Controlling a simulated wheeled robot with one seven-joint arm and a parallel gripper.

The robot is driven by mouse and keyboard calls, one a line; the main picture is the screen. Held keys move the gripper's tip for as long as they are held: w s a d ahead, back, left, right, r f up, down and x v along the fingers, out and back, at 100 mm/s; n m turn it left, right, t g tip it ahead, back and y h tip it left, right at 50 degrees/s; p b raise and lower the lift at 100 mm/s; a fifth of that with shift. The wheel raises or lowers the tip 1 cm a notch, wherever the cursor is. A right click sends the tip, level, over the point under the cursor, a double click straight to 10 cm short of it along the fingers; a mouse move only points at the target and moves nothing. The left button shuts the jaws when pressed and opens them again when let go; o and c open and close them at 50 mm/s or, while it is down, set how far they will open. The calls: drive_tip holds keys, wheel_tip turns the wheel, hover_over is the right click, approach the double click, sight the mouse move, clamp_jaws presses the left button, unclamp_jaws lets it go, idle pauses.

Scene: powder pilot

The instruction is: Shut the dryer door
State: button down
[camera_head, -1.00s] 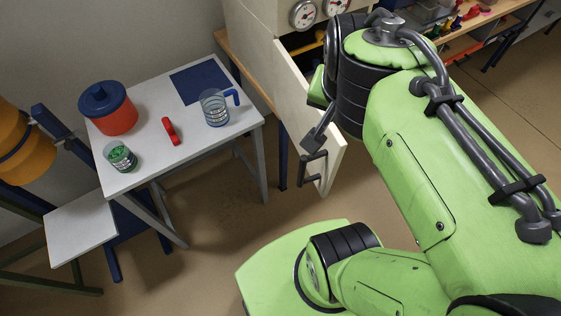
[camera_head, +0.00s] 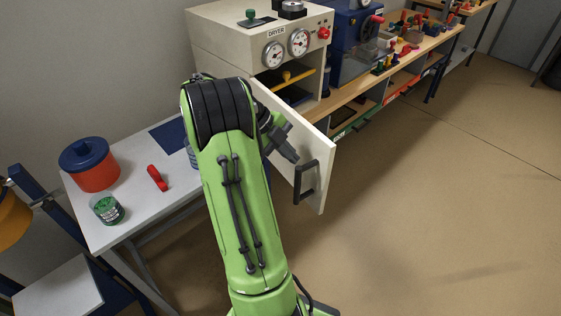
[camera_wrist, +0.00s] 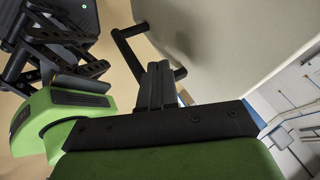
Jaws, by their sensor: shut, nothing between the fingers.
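The dryer (camera_head: 228,38) is a cream box with two dials and the label DRYER, standing on the bench at the back. Its door (camera_head: 318,140) is a cream panel that stands open, swung out toward me. A dark bar handle (camera_head: 306,181) is on the door's face, and it also shows in the wrist view (camera_wrist: 128,58). My gripper (camera_head: 290,155) is shut and empty beside the door's handle side, partly hidden by my arm. In the wrist view the closed fingers (camera_wrist: 157,75) are close to the handle and door panel (camera_wrist: 225,35); I cannot tell whether they touch.
A white side table (camera_head: 135,213) at left holds a red pot with blue lid (camera_head: 90,165), a green-filled glass (camera_head: 106,209) and a red item (camera_head: 157,178). A blue machine (camera_head: 352,45) stands right of the dryer. The floor at right is clear.

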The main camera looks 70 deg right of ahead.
sight(315, 180)
drive_tip(key=b+x, duration=0.1)
drive_tip(key=x, duration=0.5)
drive_tip(key=shift+f+b, duration=0.2)
drive_tip(key=shift+b, duration=0.15)
drive_tip(key=shift+s+f, duration=0.15)
drive_tip(key=shift+s, duration=0.05)
drive_tip(key=shift+d, duration=0.15)
